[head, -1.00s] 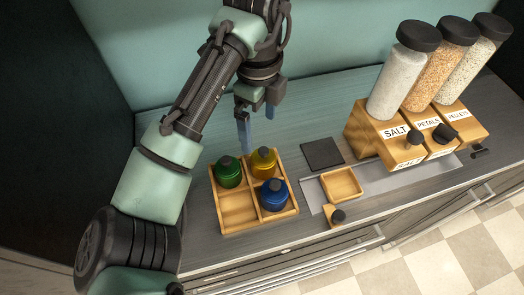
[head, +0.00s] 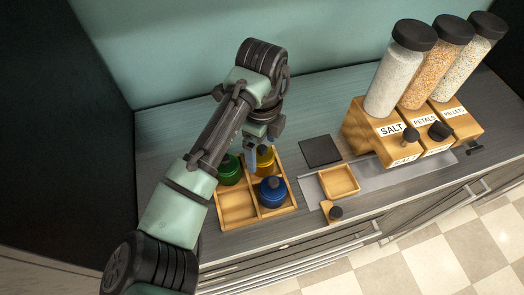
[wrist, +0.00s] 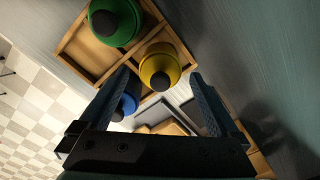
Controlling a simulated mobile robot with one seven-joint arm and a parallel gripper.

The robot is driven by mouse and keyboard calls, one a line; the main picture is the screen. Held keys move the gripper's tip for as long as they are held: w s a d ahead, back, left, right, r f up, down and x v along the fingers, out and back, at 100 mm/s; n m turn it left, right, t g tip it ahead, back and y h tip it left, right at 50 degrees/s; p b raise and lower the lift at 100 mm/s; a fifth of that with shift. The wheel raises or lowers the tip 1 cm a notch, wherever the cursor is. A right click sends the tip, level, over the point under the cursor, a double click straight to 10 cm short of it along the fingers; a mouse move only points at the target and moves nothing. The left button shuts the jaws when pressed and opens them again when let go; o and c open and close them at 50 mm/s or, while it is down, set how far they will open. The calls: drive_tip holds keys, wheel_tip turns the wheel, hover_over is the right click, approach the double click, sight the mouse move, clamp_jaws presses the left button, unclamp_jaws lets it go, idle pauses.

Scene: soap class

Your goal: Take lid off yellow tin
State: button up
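The yellow tin (head: 265,163) with a dark knob on its lid stands in the back right compartment of a wooden divided tray (head: 236,221). My gripper (head: 261,150) is above it, partly hiding it in the head view. In the wrist view, my gripper's two fingers (wrist: 160,76) are spread wide and empty, and the yellow tin (wrist: 158,62) shows between and beyond the fingertips. I cannot tell whether they touch it. The lid sits on the tin.
A green tin (head: 229,173) stands left of the yellow one, and a blue tin (head: 272,192) in front. The front left compartment is empty. A dark square pad (head: 320,151), a small wooden tray (head: 339,181) and labelled dispensers (head: 390,130) stand to the right.

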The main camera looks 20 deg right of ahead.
drive_tip(key=c, duration=1.3)
